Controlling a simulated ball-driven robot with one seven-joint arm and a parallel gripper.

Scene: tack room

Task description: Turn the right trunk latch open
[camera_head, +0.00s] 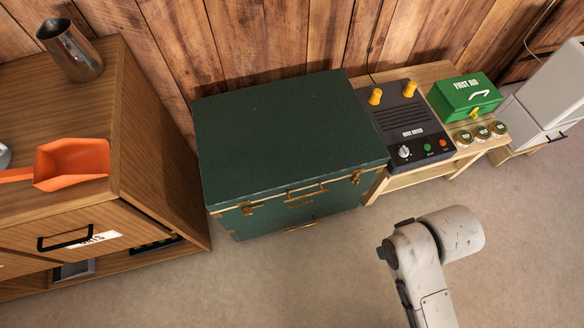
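The dark green trunk (290,130) stands on the floor against the plank wall, with its lid down. Its right latch (356,178) is a small brass piece on the front near the right corner, at the lid seam. It is too small to tell how it is turned. A left latch (246,209) sits near the left front corner, and brass fittings (302,195) lie between them. My pale arm shows at the lower right, in front of the trunk and apart from it. My gripper fingers are not visible.
A wooden cabinet (160,150) with an orange scoop (72,163) and metal jug (70,50) stands left. A low bench (440,72) at right holds a dark device (405,115), green first aid box (465,97) and several tins. The floor (290,285) in front is clear.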

